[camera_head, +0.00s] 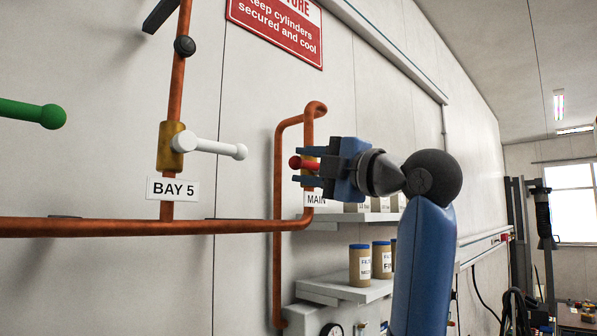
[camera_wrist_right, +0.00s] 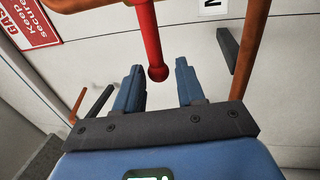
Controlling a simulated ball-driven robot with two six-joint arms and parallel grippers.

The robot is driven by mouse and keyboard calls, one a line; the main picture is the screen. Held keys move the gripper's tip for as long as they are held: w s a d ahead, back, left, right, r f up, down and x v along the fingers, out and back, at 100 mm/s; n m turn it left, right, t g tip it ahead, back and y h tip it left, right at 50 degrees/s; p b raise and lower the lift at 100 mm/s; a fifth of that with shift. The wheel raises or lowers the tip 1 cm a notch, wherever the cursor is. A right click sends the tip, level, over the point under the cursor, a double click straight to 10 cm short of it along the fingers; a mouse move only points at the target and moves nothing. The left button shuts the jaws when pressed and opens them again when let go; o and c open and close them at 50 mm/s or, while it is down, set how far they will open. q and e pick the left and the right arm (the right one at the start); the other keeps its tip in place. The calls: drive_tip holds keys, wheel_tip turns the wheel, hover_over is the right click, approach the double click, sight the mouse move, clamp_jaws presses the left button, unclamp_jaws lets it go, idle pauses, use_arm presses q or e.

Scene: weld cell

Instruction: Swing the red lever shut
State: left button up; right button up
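The red lever (camera_head: 297,162) sits on a brass valve body on a copper pipe, above the label MAIN (camera_head: 316,199). In the right wrist view the red lever (camera_wrist_right: 151,38) comes down from the top and ends in a round red knob. My right gripper (camera_head: 303,165) is at the lever, one finger above it and one below in the head view. In the right wrist view the gripper (camera_wrist_right: 159,74) has its fingers apart, with the knob between the tips and a gap on both sides. Part of the valve body is hidden behind the gripper. My left gripper is not in view.
A white lever (camera_head: 215,148) on a brass valve stands over the label BAY 5 (camera_head: 173,189). A green lever (camera_head: 33,112) is at the far left. A long copper pipe (camera_head: 120,228) runs along the wall. Shelves with jars (camera_head: 360,264) are below right.

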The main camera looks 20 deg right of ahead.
drive_tip(key=b+v, duration=0.2)
drive_tip(key=v, duration=0.6)
drive_tip(key=shift+s+d, duration=0.1)
drive_tip(key=shift+d, duration=0.05)
